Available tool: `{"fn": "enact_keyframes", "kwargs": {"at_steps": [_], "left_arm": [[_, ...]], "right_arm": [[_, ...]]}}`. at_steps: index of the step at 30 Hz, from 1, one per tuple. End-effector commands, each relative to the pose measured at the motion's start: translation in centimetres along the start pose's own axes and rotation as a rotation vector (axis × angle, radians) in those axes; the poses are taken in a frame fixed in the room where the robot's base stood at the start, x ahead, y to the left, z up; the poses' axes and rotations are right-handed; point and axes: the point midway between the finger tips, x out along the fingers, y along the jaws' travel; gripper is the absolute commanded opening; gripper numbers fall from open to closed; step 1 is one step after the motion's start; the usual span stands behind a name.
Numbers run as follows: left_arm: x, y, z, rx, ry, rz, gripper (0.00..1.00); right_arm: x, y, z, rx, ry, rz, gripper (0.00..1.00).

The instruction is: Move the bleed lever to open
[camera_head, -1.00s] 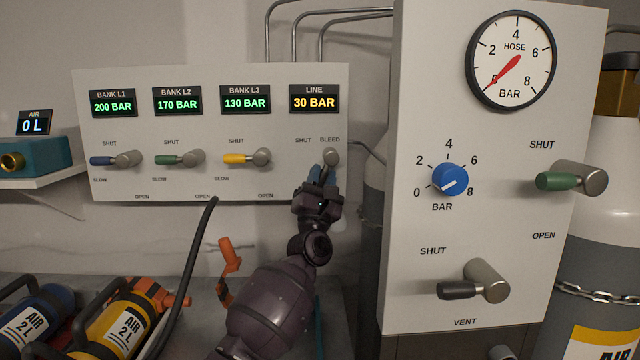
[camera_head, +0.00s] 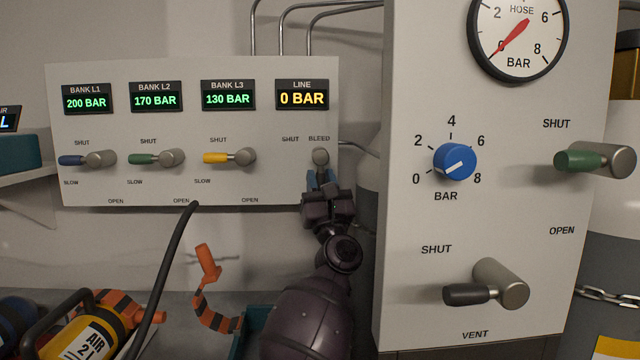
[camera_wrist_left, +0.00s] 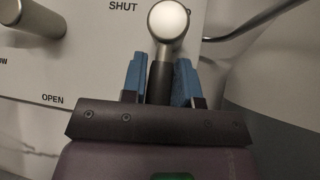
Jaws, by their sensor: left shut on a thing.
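The bleed lever shows a round metal hub (camera_head: 320,157) under the BLEED label at the right end of the bank panel. In the left wrist view its dark handle (camera_wrist_left: 159,82) points down from the metal hub. My left gripper (camera_head: 321,180) has its blue fingers on either side of this handle, shut on it, and hides much of it in the head view. The LINE display (camera_head: 302,95) reads 0 BAR. My right gripper is not in view.
Blue (camera_head: 72,160), green (camera_head: 142,159) and yellow (camera_head: 216,158) levers sit left on the same panel (camera_head: 110,190). A nearer panel (camera_head: 405,95) with a blue knob (camera_head: 455,162), gauge and two levers stands close to the right of my left arm.

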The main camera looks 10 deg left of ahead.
Motion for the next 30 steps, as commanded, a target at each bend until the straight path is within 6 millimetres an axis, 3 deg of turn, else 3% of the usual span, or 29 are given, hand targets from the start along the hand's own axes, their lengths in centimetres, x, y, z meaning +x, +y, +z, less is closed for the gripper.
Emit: {"fn": "enact_keyframes", "kwargs": {"at_steps": [7,8,13,23,30], "left_arm": [[-0.1,-0.1,-0.1,-0.006,0.004,0.0,0.0],[-0.1,-0.1,-0.1,-0.007,0.004,0.0,0.29],[-0.1,-0.1,-0.1,-0.005,0.003,0.0,0.53],[0.3,0.0,0.4,-0.004,-0.001,0.0,0.53],[2.9,0.0,3.3,-0.009,-0.007,0.004,0.53]], "right_arm": [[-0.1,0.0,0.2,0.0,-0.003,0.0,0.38],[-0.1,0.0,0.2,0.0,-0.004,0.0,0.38],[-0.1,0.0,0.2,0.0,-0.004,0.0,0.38],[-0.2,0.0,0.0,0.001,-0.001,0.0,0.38],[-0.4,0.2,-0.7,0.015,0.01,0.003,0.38]]}}
